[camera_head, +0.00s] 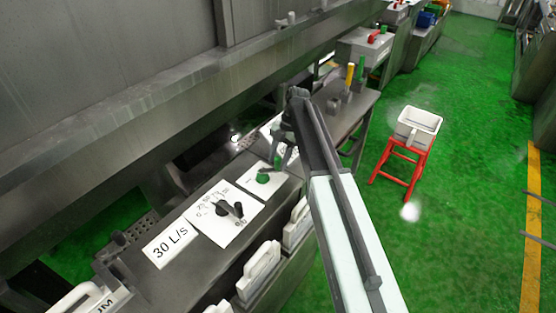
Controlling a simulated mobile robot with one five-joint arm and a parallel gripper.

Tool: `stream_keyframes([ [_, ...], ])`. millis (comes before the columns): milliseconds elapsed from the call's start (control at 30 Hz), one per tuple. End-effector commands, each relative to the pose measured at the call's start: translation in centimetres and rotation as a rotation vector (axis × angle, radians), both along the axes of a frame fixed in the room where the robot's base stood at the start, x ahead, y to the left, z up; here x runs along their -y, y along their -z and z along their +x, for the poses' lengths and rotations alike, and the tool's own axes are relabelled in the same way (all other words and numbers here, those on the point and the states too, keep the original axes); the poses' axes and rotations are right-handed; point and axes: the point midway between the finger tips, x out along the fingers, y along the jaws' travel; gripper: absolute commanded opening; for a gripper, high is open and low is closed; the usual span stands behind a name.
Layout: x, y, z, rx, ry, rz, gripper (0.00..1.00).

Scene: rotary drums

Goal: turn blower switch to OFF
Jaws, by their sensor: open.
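My arm reaches in from the lower right, and my gripper (281,158) hangs from its far end, pointing down with its jaws apart and nothing between them. Just below it in the picture, a green knob (263,179) sits on a small white plate on the grey metal console (195,270). The gripper looks close to this knob, but I cannot tell whether they touch. To the lower left, a black knob (229,209) sits on a white dial plate (208,228) with printed markings. No blower lettering is readable, so I cannot tell which control is the blower switch.
A "30 L/s" label (171,245) lies left of the dial. White handles (259,270) line the console front. A large metal drum housing (110,70) overhangs behind. A white bin on a red stand (404,160) stands right. Green floor (470,200) is open there.

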Motion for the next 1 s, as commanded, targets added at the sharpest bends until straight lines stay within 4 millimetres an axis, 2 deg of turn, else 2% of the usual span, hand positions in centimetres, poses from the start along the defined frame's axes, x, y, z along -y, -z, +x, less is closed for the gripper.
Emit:
stream_keyframes([
  [300, 1.5, -5.6, 1.3, 0.000, 0.001, -0.001, 0.46],
  [400, 1.8, -6.8, 1.7, 0.000, 0.000, -0.001, 0.46],
  [967, 2.5, -6.8, 1.9, 0.000, 0.006, -0.001, 0.46],
  [1000, 2.9, -6.8, 1.2, 0.000, 0.009, -0.001, 0.46],
])
